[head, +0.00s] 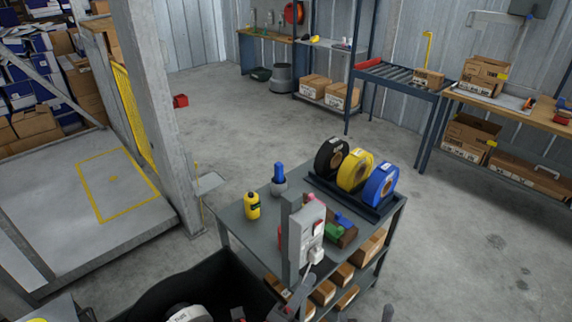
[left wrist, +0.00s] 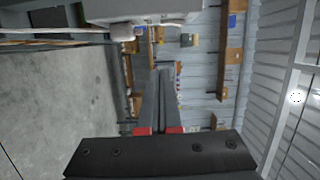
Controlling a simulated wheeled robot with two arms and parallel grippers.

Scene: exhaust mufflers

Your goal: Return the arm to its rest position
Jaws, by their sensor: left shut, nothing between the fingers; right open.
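In the left wrist view my left gripper (left wrist: 159,72) points away from the camera. Its two dark fingers lie together, with red pieces at their bases and nothing between them. In the head view my arm shows only in part along the bottom edge, and the left fingertips cannot be made out there.
A grey cart (head: 235,218) carries black, yellow and blue reels (head: 380,184), a yellow bottle (head: 252,205) and a grey control box (head: 306,235). A black open bin (head: 160,287) stands to its left. A post (head: 160,110) rises behind. Floor at the right (head: 480,240) is clear.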

